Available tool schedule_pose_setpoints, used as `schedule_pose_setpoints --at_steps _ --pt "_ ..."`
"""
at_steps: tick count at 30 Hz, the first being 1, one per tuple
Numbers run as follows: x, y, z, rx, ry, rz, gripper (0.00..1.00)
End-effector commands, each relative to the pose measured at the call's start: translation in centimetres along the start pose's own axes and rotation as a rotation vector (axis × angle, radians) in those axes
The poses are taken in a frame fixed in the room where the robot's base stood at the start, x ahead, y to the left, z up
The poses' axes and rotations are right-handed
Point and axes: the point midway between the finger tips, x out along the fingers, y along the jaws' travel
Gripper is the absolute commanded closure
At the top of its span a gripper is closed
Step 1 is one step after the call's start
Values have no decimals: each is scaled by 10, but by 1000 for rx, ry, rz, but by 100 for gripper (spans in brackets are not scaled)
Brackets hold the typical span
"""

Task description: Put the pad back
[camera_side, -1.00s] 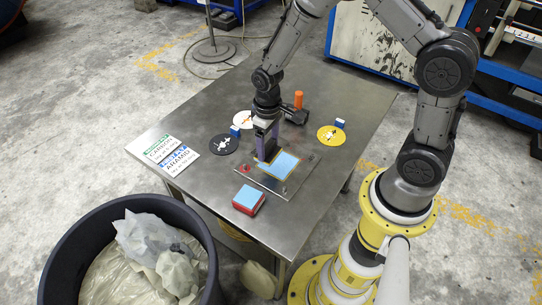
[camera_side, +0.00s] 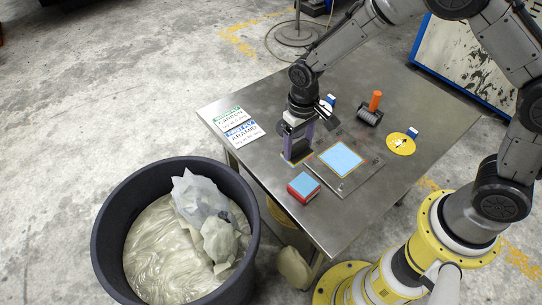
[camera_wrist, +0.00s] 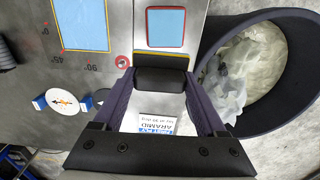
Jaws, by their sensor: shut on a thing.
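My gripper (camera_side: 297,158) is low over the metal table, left of the press plate. It also shows in the wrist view (camera_wrist: 160,88), where its two dark purple fingers are shut on a dark, rounded block (camera_wrist: 160,78), which looks like the pad. In the side view the fingers mostly hide this block. The flat plate (camera_side: 352,182) carries a light blue sheet (camera_side: 341,158) with a yellow edge. A red block with a blue top (camera_side: 303,186) sits on the table in front of the gripper, apart from it. I cannot tell whether the held block touches the table.
A roller with an orange handle (camera_side: 371,108) stands behind the plate. A yellow disc (camera_side: 400,144) lies at the right. Two label cards (camera_side: 237,127) lie at the table's left edge. A black bin (camera_side: 243,262) with crumpled film stands beside the table.

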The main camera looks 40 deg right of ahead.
Motion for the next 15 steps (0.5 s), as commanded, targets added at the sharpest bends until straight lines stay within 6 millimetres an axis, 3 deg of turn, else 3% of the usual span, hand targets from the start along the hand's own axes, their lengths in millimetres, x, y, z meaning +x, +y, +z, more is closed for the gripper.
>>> schedule_pose_setpoints --at_steps 5,9,15 --pt "18 -10 -38 0 0 0 88" --pt "44 -15 -57 0 -2 0 88" --pt "66 -20 -75 0 1 0 88"
